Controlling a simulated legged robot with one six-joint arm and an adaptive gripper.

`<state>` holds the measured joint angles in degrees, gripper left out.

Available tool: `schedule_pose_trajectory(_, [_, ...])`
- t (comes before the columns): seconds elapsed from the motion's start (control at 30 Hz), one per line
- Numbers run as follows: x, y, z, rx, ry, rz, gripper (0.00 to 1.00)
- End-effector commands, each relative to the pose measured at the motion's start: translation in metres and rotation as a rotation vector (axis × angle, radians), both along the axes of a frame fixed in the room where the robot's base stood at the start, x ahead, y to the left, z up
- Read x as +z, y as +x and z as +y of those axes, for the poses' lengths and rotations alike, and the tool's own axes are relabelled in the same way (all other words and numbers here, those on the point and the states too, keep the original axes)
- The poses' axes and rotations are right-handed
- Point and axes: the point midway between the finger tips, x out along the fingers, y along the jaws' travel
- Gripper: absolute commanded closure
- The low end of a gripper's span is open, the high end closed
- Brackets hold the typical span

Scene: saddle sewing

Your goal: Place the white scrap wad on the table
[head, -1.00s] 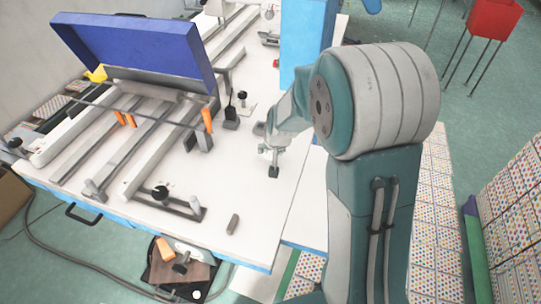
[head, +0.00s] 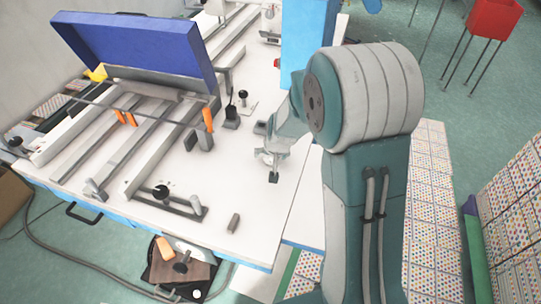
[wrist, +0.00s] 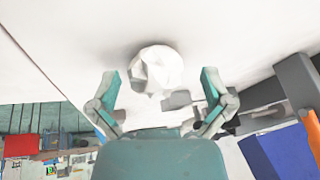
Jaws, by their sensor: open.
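The white scrap wad (wrist: 158,70), a crumpled pale lump, shows in the wrist view against the white table (wrist: 60,30), with a soft shadow beside it. It appears to rest on the table surface. My gripper (wrist: 161,88) is open, with one teal-tipped finger on each side of the wad and a visible gap to both. In the head view my gripper (head: 272,168) is low over the right part of the white table (head: 255,205). I cannot make out the wad there against the white surface and my gripper.
A frame with a raised blue lid (head: 135,45) and metal rails fills the table's left. A black-knobbed clamp (head: 162,192) and a blue panel (head: 303,45) are nearby. The tabletop just left of my gripper is clear.

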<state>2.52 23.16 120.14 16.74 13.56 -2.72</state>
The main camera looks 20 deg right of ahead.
Motion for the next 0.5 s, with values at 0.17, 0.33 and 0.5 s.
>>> schedule_pose_trajectory(0.17, [0.017,-0.005,-0.001,0.0,0.001,-0.005,0.0])
schedule_pose_trajectory(0.33, [0.045,-0.018,-0.002,0.0,0.0,-0.006,0.0])
schedule_pose_trajectory(0.5, [0.075,-0.031,-0.004,-0.001,-0.001,-0.006,0.0])
